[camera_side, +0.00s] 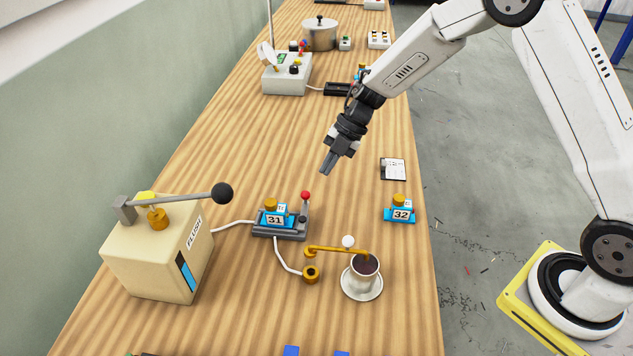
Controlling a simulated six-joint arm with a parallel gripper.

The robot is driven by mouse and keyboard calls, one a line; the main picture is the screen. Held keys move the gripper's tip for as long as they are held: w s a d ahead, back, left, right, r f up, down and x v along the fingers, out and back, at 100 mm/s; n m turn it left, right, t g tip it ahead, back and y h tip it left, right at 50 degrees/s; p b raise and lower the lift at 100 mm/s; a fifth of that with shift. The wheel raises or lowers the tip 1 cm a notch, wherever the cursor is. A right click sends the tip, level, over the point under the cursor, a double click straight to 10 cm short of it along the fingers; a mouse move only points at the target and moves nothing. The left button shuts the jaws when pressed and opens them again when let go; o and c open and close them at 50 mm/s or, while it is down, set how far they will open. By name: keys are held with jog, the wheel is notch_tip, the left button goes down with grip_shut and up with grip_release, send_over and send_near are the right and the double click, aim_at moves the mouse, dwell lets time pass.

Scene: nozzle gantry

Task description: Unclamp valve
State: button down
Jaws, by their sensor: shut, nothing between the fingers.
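A blue valve block marked 31 (274,219), with a brass top, sits in a dark grey clamp base (280,236). A lever with a red ball knob (305,195) stands upright at the right end of that base. A second blue valve block marked 32 (400,213) stands on the bare table to the right. My gripper (325,170) is shut and empty. It points down above the table, behind and a little right of the red knob, apart from it. Whether the clamp grips the block is too small to tell.
A beige machine (155,265) with a black-knobbed lever stands at left. A brass spout (335,249) reaches over a cup (364,270) on a saucer in front. A white-and-black card (393,169) lies at right. A grey device (287,75) and a pot (319,35) stand farther back. Mid-table is clear.

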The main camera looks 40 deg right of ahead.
jog(key=shift+w+v, duration=0.15)
jog(key=shift+v, duration=1.05)
jog(key=shift+w+v, duration=0.15)
jog(key=shift+v, duration=1.1)
notch_tip(320, 180, up, 5)
jog(key=w+a+m+t, duration=0.1)
jog(key=w+m+t, duration=0.2)
jog(key=m+t, duration=0.45)
jog(key=s+d+r+m+h, duration=0.1)
jog(key=s+d+m+h, duration=0.3)
jog(key=m, duration=0.3)
jog(key=s+f+m+g+h, duration=0.1)
jog(key=s+m, duration=0.4)
jog(key=s, duration=0.5)
jog(key=s+f+m+g+h, duration=0.1)
jog(key=s+f+m+g, duration=0.3)
jog(key=s, duration=0.6)
jog(key=shift+d+m+g+h, duration=0.35)
jog(key=shift+d+m+h, duration=0.05)
jog(key=shift+m, duration=0.75)
